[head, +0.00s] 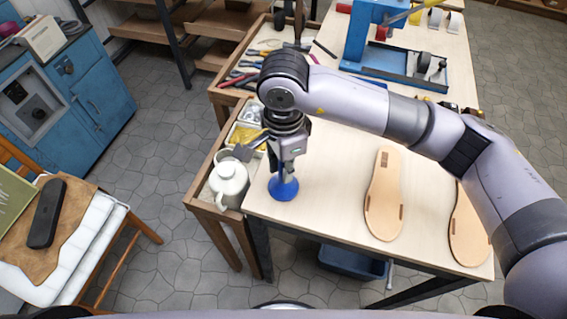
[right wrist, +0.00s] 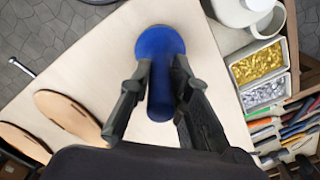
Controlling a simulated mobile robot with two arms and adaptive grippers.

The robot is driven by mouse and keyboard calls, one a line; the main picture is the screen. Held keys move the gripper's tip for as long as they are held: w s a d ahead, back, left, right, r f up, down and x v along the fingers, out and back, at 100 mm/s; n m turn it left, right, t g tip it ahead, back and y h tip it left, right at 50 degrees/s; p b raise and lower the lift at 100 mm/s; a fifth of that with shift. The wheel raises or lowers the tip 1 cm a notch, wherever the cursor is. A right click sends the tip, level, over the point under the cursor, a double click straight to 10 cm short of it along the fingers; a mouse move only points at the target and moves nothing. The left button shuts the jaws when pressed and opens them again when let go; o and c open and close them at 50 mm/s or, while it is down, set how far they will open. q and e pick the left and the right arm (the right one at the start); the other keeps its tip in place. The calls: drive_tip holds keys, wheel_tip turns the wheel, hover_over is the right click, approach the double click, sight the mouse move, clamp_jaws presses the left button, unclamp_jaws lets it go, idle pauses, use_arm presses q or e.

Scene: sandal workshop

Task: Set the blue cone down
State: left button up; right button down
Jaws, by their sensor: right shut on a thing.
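The blue cone (head: 283,188) is upright, wide end down, at the near left corner of the pale workbench (head: 330,210). My right gripper (head: 285,168) is above it, shut on its narrow upper part. In the right wrist view the two dark fingers of the gripper (right wrist: 162,72) close on both sides of the cone (right wrist: 160,48). The cone's base is at or very near the bench top; I cannot tell whether it touches. My left gripper is not in view.
A white jug (head: 229,182) stands close left of the cone, beside bins of yellow (right wrist: 258,63) and silver (right wrist: 264,91) small parts. Two tan soles (head: 384,195) (head: 467,228) lie to the right. A blue press (head: 372,45) stands at the back. Bench between cone and soles is clear.

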drive_tip(key=shift+f, duration=0.15)
drive_tip(key=c, duration=1.5)
unclamp_jaws()
drive_tip(key=shift+r, duration=0.35)
wheel_tip(320, 180, up, 10)
drive_tip(key=b, duration=0.3)
drive_tip(key=shift+w+r, duration=0.1)
drive_tip(key=shift+r, duration=0.75)
